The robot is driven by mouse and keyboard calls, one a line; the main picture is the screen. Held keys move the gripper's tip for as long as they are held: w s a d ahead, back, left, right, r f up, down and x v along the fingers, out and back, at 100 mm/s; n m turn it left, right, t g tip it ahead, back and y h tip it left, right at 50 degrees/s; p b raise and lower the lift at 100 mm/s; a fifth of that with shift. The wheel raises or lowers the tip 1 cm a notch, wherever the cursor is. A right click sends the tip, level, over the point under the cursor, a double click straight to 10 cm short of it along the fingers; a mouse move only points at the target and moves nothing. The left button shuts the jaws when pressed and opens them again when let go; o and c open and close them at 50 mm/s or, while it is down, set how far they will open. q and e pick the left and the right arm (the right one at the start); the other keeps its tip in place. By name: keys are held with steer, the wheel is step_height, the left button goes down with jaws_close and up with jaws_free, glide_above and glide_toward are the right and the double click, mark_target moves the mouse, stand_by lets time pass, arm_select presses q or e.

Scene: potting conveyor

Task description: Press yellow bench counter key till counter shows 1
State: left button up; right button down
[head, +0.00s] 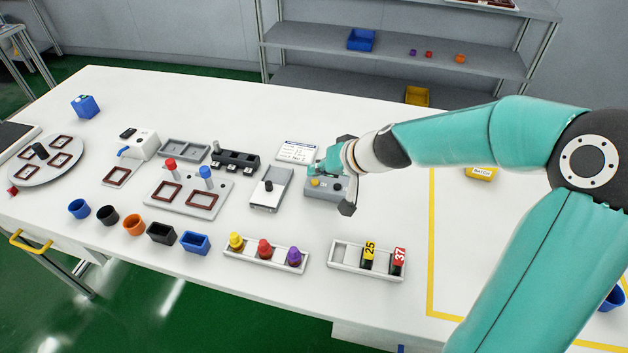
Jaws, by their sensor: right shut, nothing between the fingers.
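The bench counter (325,193) is a small grey box near the middle of the table, with a round yellow key (315,182) on its left part. A small dark marking or display beside the key is too small to read surely. My right gripper (318,171) reaches in from the right and is shut and empty. It is over the back of the counter, close to the yellow key; I cannot tell whether it touches the key. It hides the counter's back and right parts. My left gripper is not in view.
A white printed card (297,151) lies behind the counter, and a grey slider fixture (271,188) stands to its left. In front are a tray of coloured pegs (263,262) and a tray with numbered pieces (345,258). The table between them and the counter is clear.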

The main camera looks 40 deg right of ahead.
mark_target(317, 183)
steer(key=shift+r+p, duration=2)
steer(key=shift+r, duration=0.5)
